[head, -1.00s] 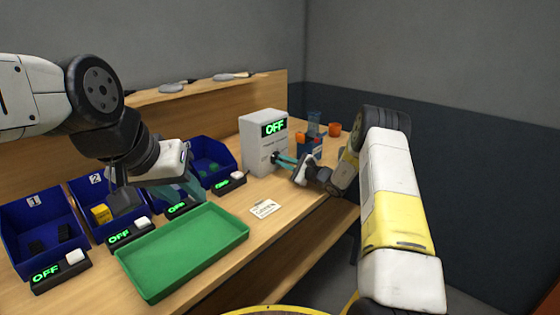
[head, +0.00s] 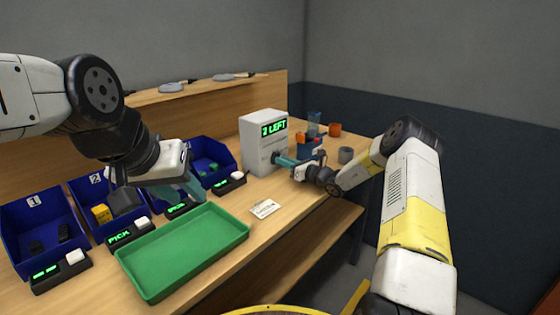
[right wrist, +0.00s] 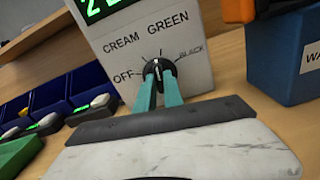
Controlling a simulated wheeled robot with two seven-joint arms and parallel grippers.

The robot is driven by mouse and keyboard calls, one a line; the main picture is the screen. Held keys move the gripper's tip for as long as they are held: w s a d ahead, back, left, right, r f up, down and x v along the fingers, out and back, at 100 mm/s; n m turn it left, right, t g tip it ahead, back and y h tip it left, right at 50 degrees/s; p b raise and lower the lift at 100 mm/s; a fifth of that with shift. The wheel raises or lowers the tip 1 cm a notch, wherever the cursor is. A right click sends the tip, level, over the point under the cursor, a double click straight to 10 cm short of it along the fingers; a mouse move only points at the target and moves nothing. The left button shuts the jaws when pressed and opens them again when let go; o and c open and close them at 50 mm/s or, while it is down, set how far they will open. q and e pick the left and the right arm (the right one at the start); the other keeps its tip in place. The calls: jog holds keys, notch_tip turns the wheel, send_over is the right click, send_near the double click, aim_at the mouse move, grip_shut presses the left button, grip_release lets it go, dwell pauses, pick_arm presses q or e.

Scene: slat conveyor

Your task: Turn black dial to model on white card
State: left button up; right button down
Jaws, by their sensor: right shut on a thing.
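The black dial (right wrist: 159,70) is on the front of the pale grey box (head: 256,155), ringed by the words OFF, CREAM, GREEN and BLACK. A white mark at its top points roughly up, between CREAM and GREEN; the exact setting is hard to tell. My right gripper (right wrist: 159,88) is shut on the dial, one teal finger on each side; it also shows in the head view (head: 279,159). The box's green display (head: 274,129) shows a digit and LEFT. The white card (head: 265,208) lies on the bench; its print is too small to read surely. My left gripper (head: 190,190) hangs above the bins, its opening unclear.
Blue bins (head: 40,225) line the bench behind a green tray (head: 180,255). Small display units with white buttons stand before them; one (head: 128,233) reads PICK. A blue box (right wrist: 285,50) and cups (head: 335,130) stand right of the grey box.

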jog(key=shift+m, duration=1.3)
jog(key=shift+d+m, duration=0.1)
jog(key=shift+m, duration=0.2)
jog(key=c, duration=1.5)
grip_release()
jog(key=shift+o, duration=0.2)
jog(key=shift+v, duration=3.9)
jog(key=shift+r, duration=0.1)
